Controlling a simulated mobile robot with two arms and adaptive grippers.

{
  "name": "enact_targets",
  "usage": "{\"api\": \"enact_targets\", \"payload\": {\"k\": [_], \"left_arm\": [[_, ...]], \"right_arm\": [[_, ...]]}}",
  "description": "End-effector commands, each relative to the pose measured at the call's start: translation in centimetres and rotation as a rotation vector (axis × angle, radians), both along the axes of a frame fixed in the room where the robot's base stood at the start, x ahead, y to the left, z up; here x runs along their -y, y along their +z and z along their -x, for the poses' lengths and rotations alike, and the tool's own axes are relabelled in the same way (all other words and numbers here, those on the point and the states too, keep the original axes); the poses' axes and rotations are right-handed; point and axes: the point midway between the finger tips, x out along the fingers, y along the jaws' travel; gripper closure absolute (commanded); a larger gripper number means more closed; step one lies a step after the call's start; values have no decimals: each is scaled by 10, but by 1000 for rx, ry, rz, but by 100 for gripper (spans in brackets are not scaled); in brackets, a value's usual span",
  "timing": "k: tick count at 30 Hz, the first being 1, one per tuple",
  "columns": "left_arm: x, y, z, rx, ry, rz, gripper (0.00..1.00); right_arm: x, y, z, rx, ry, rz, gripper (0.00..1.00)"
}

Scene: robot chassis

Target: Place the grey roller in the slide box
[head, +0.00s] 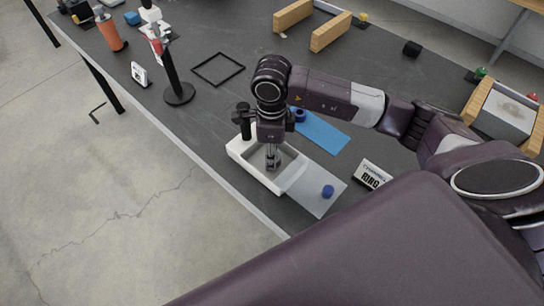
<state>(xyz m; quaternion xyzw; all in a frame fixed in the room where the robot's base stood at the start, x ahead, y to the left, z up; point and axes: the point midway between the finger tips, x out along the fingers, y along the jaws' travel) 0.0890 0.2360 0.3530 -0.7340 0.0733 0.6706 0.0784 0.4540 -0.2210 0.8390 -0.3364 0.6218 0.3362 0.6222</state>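The white open-topped box (238,151) stands near the table's front edge. A pale translucent panel with a blue knob (328,191) extends from its right end; this looks like the slide box. My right gripper (272,163) points down into the box from above, its fingertips inside the walls. Something small and grey is at the fingertips, but I cannot tell a roller from the fingers there. Whether the fingers are open or shut is unclear. I cannot make out the grey roller elsewhere. My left gripper is not in view.
A dark upright object (243,121) stands close to the box's back left side. A blue mat (322,134) lies behind, and a "RIBO" sign (372,174) stands right. A black stand (178,85) and square frame (218,69) are farther left.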

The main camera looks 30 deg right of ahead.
Motion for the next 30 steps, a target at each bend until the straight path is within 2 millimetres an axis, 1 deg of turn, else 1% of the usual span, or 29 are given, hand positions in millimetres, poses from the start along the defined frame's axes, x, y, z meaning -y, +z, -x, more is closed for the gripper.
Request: {"api": "enact_targets", "payload": {"k": [1,4,11,14,15,19,20,27,30], "left_arm": [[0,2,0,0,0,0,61],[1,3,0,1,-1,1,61],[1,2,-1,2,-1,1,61],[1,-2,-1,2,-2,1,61],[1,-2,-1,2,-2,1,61],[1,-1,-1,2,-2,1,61],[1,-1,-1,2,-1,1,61],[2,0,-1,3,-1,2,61],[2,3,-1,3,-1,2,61]], "right_arm": [[0,-8,1,-5,0,0,97],[0,-17,1,-3,1,1,97],[0,-18,0,-1,1,1,97],[0,-22,0,-1,1,1,97],[0,-22,0,-1,1,1,70],[0,-20,0,-1,1,1,56],[0,-20,0,-1,1,1,54],[0,-20,0,-1,1,1,54],[0,-17,0,-1,1,1,54]]}}
